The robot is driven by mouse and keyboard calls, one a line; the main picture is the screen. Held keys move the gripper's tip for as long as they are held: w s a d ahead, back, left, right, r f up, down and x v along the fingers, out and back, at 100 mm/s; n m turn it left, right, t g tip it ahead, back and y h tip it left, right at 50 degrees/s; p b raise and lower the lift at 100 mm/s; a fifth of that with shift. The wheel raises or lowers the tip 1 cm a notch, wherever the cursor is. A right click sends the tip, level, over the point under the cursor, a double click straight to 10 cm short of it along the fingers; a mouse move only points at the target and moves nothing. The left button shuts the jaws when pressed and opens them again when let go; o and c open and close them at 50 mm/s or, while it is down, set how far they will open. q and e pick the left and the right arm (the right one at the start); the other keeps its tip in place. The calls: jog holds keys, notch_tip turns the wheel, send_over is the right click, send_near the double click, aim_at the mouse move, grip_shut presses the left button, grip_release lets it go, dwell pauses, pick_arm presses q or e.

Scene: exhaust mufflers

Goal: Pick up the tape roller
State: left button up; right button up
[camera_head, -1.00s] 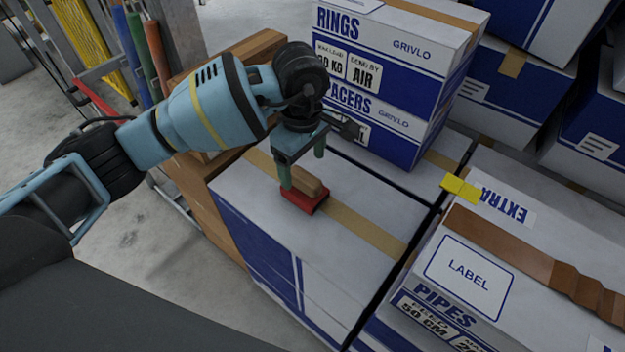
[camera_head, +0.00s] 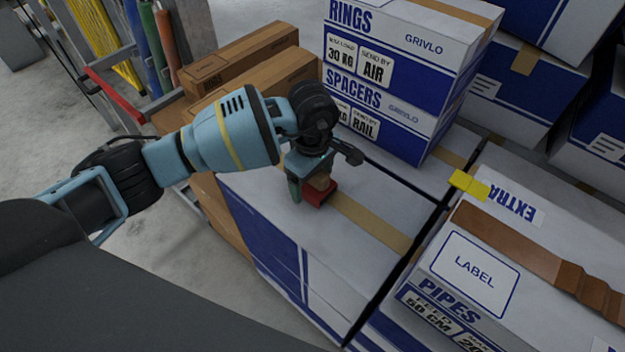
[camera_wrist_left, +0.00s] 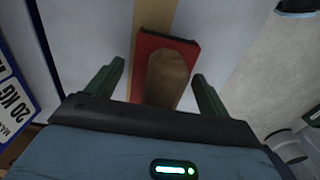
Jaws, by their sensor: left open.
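The tape roller, with a red base and a tan-brown top, lies on top of a white and blue box (camera_head: 345,250) in the head view (camera_head: 318,194). It also shows in the left wrist view (camera_wrist_left: 165,75), on the box's tan tape strip. My left gripper (camera_head: 310,190) is right over it, pointing down. In the left wrist view its two green fingers (camera_wrist_left: 157,82) are open, one on each side of the roller's brown part, with gaps visible. The gripper partly hides the roller in the head view. My right gripper is not in view.
Boxes marked RINGS (camera_head: 400,50) and SPACERS (camera_head: 385,115) are stacked just behind the gripper. A PIPES box (camera_head: 480,235) with a yellow object (camera_head: 468,185) on it stands to the right, across a narrow gap. Brown cartons (camera_head: 250,60) are behind left.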

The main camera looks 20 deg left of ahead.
pick_arm(q)
jog(key=shift+f, duration=0.1)
jog(key=shift+c, duration=0.4)
jog(key=c, duration=1.1)
jog(key=shift+r, duration=0.5)
jog(key=r, duration=0.2)
jog(key=shift+s+a+r, duration=0.15)
jog(key=shift+s+r, duration=0.15)
jog(key=shift+s, duration=0.05)
jog(key=s+a, duration=0.2)
jog(key=s, duration=0.5)
jog(key=s+a+r, duration=0.1)
jog(key=s+a, duration=0.1)
jog(key=s, duration=0.5)
jog(key=shift+s+a+r, duration=0.2)
jog(key=shift+s+a, duration=0.05)
jog(key=shift+a, duration=0.1)
